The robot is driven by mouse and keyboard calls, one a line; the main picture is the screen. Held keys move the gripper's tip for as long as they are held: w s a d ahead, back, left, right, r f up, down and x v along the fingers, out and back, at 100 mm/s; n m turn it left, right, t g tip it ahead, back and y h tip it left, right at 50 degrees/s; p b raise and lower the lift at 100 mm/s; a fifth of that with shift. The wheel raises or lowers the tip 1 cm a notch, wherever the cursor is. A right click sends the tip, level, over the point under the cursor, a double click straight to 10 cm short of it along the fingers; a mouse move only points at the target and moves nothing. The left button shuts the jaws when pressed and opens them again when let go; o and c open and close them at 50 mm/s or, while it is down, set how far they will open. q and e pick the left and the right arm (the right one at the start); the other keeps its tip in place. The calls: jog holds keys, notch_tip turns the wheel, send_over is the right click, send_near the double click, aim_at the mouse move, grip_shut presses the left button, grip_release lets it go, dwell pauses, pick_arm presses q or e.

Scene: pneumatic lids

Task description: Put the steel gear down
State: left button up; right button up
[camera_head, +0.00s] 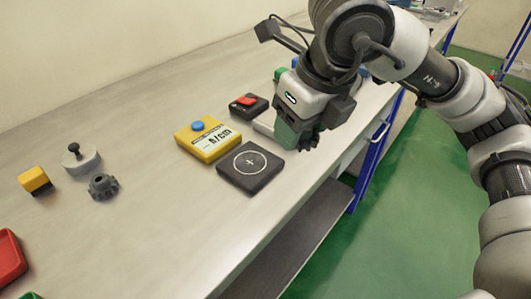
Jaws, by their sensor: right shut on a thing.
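My right gripper (290,130) reaches in from the upper right and points down near the table's front edge. It is shut on a dark, toothed-looking piece (311,137), which I take to be the steel gear; the fingers and hand hide most of it. I cannot tell whether it touches the table. A second dark grey gear-like part (103,186) stands on the table at the left, away from the gripper. My left gripper is not in view.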

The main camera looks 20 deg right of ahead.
send_over(248, 160)
jog(key=f, duration=0.6)
jog(key=shift+s, duration=0.3)
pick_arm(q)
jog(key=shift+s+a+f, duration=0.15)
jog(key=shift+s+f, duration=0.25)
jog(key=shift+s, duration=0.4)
pick_arm(e)
jog(key=shift+d+f, duration=0.1)
jog(key=shift+f, duration=1.85)
jog(key=shift+f, duration=0.15)
jog(key=o, duration=0.8)
jog(key=shift+o, duration=1.3)
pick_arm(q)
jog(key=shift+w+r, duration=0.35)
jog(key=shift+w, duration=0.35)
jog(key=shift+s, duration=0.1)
